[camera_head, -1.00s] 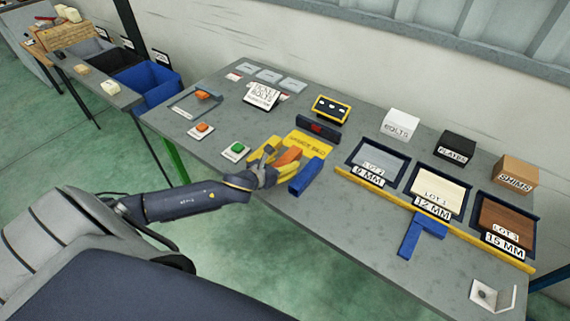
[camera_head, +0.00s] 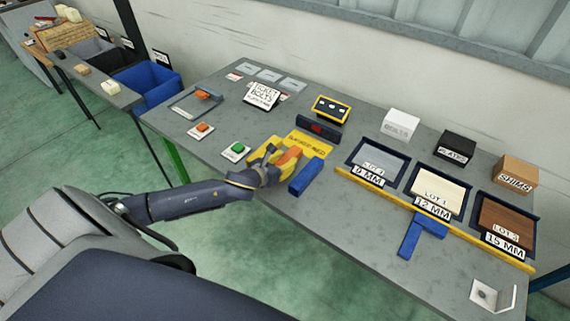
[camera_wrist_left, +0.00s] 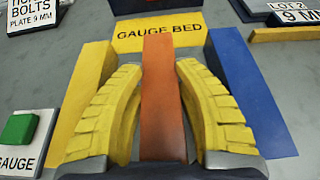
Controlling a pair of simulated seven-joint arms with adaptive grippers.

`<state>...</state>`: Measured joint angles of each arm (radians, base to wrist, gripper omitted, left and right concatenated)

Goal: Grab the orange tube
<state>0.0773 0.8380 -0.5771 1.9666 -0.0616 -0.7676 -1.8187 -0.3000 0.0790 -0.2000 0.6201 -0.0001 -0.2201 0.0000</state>
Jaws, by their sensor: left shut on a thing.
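The orange tube (camera_wrist_left: 163,95) lies on the gauge bed between a yellow block (camera_wrist_left: 85,95) on its left and a blue block (camera_wrist_left: 245,90) on its right. My left gripper (camera_wrist_left: 162,85) has its yellow fingers on both sides of the tube and is shut on it. In the head view the left gripper (camera_head: 272,164) is at the gauge bed and the tube (camera_head: 290,156) shows beside its fingers. The lower end of the tube is hidden by the gripper. My right gripper is not in view.
The yellow gauge bed label (camera_wrist_left: 158,33) is just beyond the tube. A green button (camera_head: 237,149) sits to the left on the table. Lot trays, such as the 9 mm tray (camera_head: 350,163), stand to the right. A blue square (camera_head: 411,240) lies near the front edge.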

